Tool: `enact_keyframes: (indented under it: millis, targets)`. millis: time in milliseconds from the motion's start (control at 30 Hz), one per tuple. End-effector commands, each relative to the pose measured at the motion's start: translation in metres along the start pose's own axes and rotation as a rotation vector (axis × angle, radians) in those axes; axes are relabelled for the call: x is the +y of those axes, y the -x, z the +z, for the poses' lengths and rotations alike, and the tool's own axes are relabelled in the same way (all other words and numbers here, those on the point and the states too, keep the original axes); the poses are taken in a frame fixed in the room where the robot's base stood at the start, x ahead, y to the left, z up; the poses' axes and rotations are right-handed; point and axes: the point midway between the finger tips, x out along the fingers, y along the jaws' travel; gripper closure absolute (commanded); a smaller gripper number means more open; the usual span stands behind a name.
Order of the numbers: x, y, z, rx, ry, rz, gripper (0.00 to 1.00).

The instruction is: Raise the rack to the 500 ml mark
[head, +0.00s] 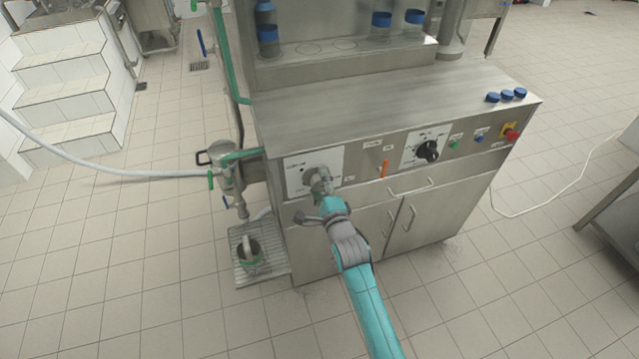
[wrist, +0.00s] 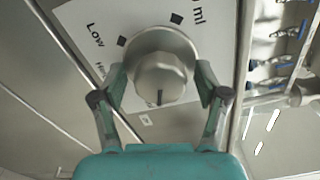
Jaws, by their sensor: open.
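A silver round knob (wrist: 165,72) sits on a white label plate (wrist: 75,15) on the cabinet front. In the wrist view the plate reads "Low" and part of a mark ending in "0 ml"; other lettering is hidden. A short dark line on the knob points toward the bottom of the picture. My gripper (wrist: 161,78) is open, with one finger on each side of the knob; I cannot tell whether they touch it. In the head view my gripper (head: 320,184) covers part of the knob and its plate (head: 296,166).
A black knob (head: 428,151), an orange lever (head: 384,169), buttons and a red stop button (head: 512,135) sit further right on the front. Door handles (head: 410,214) jut below. Blue-capped bottles (head: 380,27) stand on the upper shelf. A pump (head: 227,168) with a hose is left.

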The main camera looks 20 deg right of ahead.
Motion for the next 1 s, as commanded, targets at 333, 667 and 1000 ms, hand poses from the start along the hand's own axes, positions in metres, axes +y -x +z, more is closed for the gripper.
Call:
enact_keyframes:
  millis: [333,667,1000]
  targets:
    - [0.002,0.051,0.0,0.001,0.0,0.003,0.26]
    - [0.001,0.103,0.0,0.001,0.0,0.002,0.26]
    - [0.001,0.118,0.0,0.0,0.0,0.001,0.26]
